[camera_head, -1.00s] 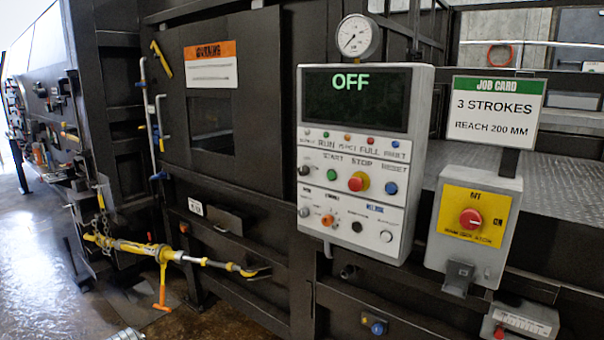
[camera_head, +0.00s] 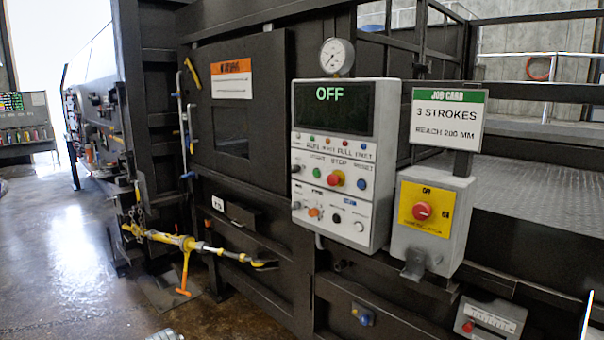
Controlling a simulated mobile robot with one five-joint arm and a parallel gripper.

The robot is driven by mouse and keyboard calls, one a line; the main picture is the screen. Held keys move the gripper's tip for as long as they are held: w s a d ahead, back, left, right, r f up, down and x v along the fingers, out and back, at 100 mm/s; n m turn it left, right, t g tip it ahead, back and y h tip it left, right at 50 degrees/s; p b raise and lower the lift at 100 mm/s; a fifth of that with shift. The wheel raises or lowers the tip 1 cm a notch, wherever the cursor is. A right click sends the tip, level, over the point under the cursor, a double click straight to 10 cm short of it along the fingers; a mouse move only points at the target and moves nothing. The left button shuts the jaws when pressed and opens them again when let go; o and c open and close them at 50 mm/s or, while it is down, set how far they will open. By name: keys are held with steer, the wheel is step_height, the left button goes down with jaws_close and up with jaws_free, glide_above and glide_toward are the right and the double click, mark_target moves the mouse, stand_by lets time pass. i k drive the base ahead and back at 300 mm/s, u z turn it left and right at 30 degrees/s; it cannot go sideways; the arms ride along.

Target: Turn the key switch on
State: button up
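The light grey control panel (camera_head: 381,230) is on the front of the dark compactor, and its dark screen (camera_head: 332,108) reads OFF in green. Its middle row holds a green start button (camera_head: 333,180), a red stop button on yellow (camera_head: 336,179) and a blue reset button (camera_head: 362,184). The lower row holds an orange control (camera_head: 314,212), a small black control (camera_head: 337,217) and a pale round button (camera_head: 359,227). I cannot tell which small control is the key switch; its labels are too small to read.
A grey box with a red rotary knob (camera_head: 423,211) on yellow stands right of the panel, below a job card (camera_head: 448,116) reading 3 STROKES. A yellow bar with an orange handle (camera_head: 185,272) sticks out at lower left. The floor (camera_head: 60,250) at left is clear.

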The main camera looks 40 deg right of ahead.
mark_target(296, 169)
steer(key=u, duration=0.55)
steer(key=i, duration=1)
